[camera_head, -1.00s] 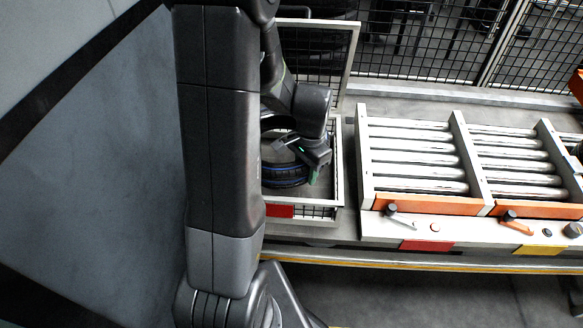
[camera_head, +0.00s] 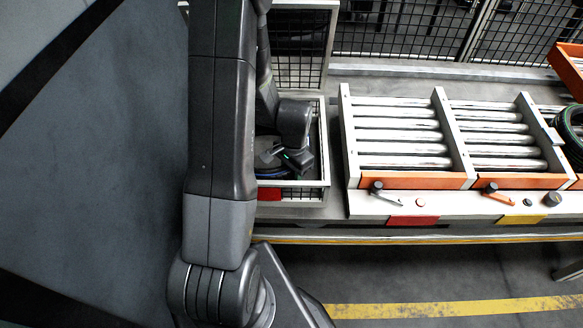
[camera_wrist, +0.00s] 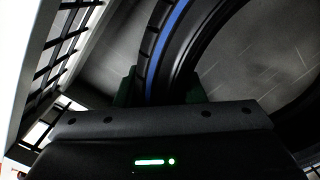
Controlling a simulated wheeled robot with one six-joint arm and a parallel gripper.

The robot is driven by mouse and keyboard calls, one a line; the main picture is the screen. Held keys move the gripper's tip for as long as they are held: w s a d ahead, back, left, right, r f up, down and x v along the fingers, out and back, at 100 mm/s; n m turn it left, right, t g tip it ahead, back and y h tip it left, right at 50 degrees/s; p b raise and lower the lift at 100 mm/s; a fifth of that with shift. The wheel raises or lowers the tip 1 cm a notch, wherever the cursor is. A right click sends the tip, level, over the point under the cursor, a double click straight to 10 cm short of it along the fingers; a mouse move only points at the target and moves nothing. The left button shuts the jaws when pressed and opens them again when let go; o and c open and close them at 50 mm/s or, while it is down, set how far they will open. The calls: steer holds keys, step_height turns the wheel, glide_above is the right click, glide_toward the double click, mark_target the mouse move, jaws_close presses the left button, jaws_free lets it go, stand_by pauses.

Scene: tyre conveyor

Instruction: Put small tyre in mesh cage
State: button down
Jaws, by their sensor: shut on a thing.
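The small tyre, black with a blue stripe (camera_wrist: 178,35), fills the top middle of the wrist view. In the head view only a bit of the tyre (camera_head: 268,172) shows behind my arm. It is within the outline of the mesh cage (camera_head: 323,150), a white-framed bin with a red label. My gripper (camera_wrist: 163,88) is shut on the tyre's wall, with a dark green finger on each side. In the head view my gripper (camera_head: 293,160) is inside the cage's right side. I cannot tell whether the tyre touches the cage floor. My arm hides the cage's left part.
A roller conveyor (camera_head: 405,140) with orange front strips and levers stands right of the cage. A tyre with a green stripe (camera_head: 572,130) is at the far right edge. An orange tray (camera_head: 568,68) is above it. A mesh fence (camera_head: 400,35) runs behind.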

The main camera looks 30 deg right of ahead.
steer(key=shift+f, duration=0.15)
steer(key=c, duration=0.9)
jaws_free()
steer(key=r, duration=0.8)
steer(key=r+b, duration=0.1)
steer(key=r, duration=0.3)
steer(key=shift+d+r, duration=0.15)
steer(key=shift+d, duration=0.25)
